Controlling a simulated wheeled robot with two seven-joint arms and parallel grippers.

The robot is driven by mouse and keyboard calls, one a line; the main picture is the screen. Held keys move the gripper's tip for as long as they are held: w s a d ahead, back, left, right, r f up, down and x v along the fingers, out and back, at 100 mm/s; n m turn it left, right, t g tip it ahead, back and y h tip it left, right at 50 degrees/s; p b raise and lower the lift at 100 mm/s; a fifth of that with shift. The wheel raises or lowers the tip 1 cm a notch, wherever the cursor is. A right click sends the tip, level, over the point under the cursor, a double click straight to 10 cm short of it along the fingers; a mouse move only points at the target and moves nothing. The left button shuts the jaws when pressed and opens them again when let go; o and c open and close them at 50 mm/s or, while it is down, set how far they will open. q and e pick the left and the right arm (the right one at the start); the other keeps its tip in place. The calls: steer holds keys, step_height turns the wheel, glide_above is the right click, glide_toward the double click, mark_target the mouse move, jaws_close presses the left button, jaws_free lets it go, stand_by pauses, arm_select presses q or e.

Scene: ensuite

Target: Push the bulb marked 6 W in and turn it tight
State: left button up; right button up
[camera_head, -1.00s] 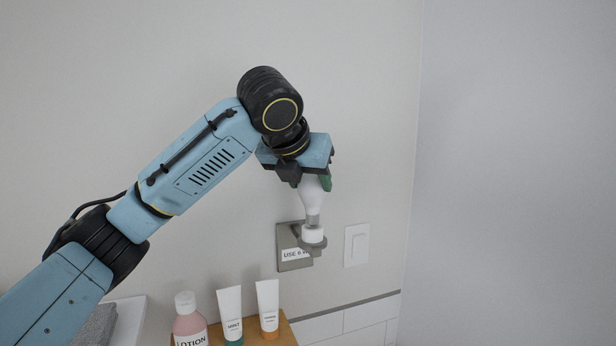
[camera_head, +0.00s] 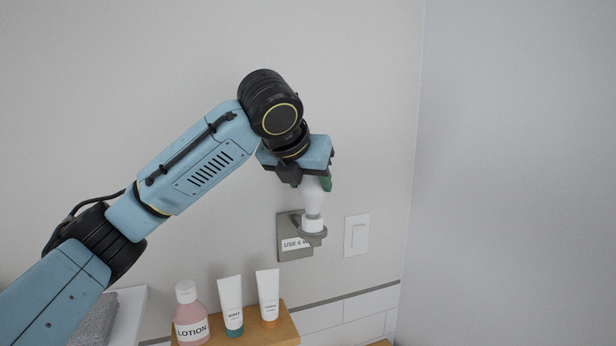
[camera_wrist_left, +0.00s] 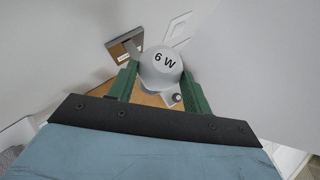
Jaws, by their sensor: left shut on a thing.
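The white bulb (camera_head: 313,198) is upright, base down, in my left gripper (camera_head: 314,181). In the left wrist view the bulb's top (camera_wrist_left: 162,62) reads "6 W", and the two green fingers of my left gripper (camera_wrist_left: 160,82) are shut on its sides. The white lamp socket (camera_head: 312,224) sits in a grey ring on a wall plate (camera_head: 290,252) labelled "USE 6 W", partly hidden. The bulb's lower end meets the socket top; little or no metal base shows between them. My right gripper is in neither view.
A white wall switch (camera_head: 357,235) is right of the wall plate. Below, a wooden shelf (camera_head: 284,331) holds a pink lotion bottle (camera_head: 190,316) and two white tubes (camera_head: 231,304) (camera_head: 268,296). A grey towel (camera_head: 94,322) lies at lower left. The wall above is clear.

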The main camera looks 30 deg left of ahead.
arm_select(q)
steer(key=shift+f, duration=0.25)
steer(key=shift+a+m+h+p, duration=0.25)
steer(key=shift+m+h+p, duration=0.15)
steer(key=shift+m+h, duration=0.35)
steer(key=shift+a+m+h, duration=0.2)
steer(key=shift+m+h, duration=0.65)
steer(key=shift+m, duration=0.4)
steer(key=shift+f, duration=0.1)
steer(key=o, duration=1)
steer(key=shift+o, duration=0.2)
steer(key=b+v, duration=0.2)
steer(key=v, duration=1.1)
steer(key=shift+r, duration=0.3)
